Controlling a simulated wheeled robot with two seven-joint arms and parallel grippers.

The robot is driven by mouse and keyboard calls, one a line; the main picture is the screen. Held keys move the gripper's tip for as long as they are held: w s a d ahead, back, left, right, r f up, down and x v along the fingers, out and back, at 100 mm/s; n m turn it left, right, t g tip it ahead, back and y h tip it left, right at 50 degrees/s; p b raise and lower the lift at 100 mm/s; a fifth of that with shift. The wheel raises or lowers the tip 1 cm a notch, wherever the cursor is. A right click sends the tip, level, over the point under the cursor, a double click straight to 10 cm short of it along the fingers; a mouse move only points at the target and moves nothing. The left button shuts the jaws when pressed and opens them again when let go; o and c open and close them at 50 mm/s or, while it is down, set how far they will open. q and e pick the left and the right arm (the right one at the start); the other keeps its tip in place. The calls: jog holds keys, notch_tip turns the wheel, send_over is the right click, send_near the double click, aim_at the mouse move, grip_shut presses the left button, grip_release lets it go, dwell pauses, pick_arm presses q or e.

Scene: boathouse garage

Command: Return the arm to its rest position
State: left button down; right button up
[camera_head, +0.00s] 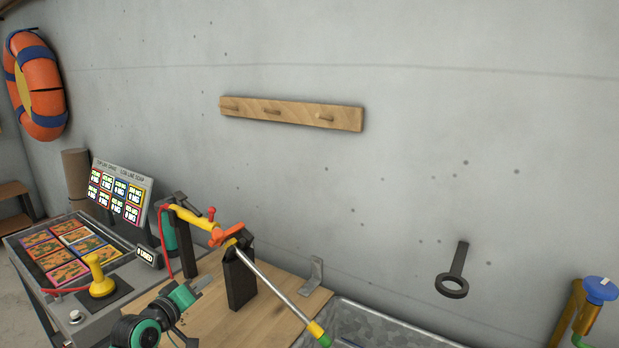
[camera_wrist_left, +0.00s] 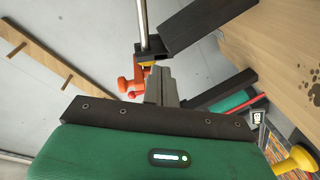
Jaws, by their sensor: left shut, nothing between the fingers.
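My left gripper (camera_head: 203,281) is in the lower left of the head view, its green and black arm coming in from the bottom. Its fingers are together and empty. In the left wrist view the shut fingers (camera_wrist_left: 160,85) point towards a spray lance. The lance (camera_head: 275,280) has a yellow and orange handle, a metal tube and a green and yellow tip. It rests on dark upright stands (camera_head: 240,277). In the head view the gripper is below and left of the lance, with a visible gap between them. My right gripper is in neither view.
A wooden workbench (camera_head: 275,325) lies under the stands. A console (camera_head: 130,270) with a yellow joystick (camera_head: 99,275) and price board (camera_head: 122,190) stands at left. A wooden peg rail (camera_head: 290,113) and dark ring holder (camera_head: 453,275) are on the wall. A metal basin (camera_head: 375,323) is at lower right.

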pick_arm(q)
jog(key=s+d+f+m+g+y, duration=0.1)
jog(key=s+d+f+m+g, duration=0.15)
jog(key=s+f, duration=0.65)
jog(key=s+d+f+m+g+y, duration=0.15)
jog(key=s+d+f+g, duration=0.25)
jog(key=s+f, duration=0.55)
jog(key=s+a+f+m+g+y, duration=0.1)
jog(key=s+m+g+y, duration=0.15)
jog(key=s, duration=0.95)
jog(key=s+a+f+m+g+y, duration=0.1)
jog(key=s+g, duration=0.2)
jog(key=s, duration=0.9)
notch_tip(320, 180, down, 30)
jog(key=s+f+g, duration=0.1)
jog(key=s+a+f+g, duration=0.1)
jog(key=s+a+f, duration=0.2)
jog(key=s+f, duration=1.6)
jog(key=shift+g, duration=0.3)
